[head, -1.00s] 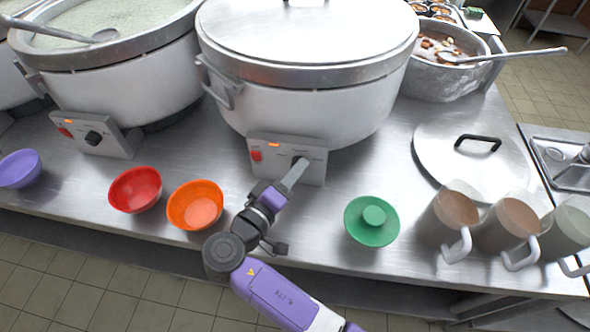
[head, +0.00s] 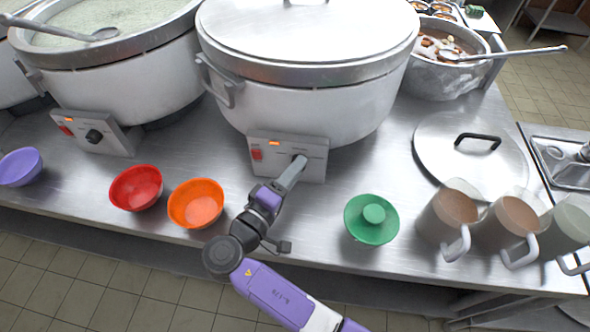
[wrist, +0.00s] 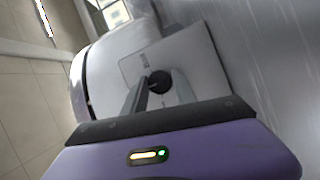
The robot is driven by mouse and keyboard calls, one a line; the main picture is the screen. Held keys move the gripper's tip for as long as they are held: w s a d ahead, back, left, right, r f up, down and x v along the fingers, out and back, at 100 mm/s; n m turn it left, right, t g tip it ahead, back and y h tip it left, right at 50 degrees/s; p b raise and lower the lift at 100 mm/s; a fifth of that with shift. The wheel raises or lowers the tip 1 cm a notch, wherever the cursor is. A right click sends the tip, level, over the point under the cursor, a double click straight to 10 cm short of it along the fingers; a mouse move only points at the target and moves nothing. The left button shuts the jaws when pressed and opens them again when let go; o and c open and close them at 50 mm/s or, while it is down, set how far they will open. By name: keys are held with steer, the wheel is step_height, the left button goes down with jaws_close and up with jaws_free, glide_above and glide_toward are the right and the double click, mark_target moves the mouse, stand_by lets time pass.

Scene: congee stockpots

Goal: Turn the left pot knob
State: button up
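The left pot (head: 150,78) holds pale congee and is open. Its control box has a dark knob (head: 94,136) with nothing touching it. The pot right of it (head: 300,108) has a lid on; its control box (head: 313,166) has a red switch, a lit orange lamp and a dark knob. My gripper (head: 294,168) is at this lidded pot's knob, not at the left pot's. In the wrist view the knob (wrist: 159,82) sits between my fingertips, which appear to touch it on both sides. From the head view my fingers partly hide it.
Red (head: 136,188), orange (head: 196,204) and purple (head: 20,167) bowls stand along the front edge, left of my gripper. A green bowl (head: 372,219) and several mugs (head: 447,217) stand to the right. A loose lid (head: 440,150) lies behind the mugs.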

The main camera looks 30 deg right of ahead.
steer(key=o, duration=0.4)
steer(key=shift+o, duration=0.2)
steer(key=b+v, duration=0.1)
steer(key=v, duration=0.7)
steer(key=shift+w, duration=0.1)
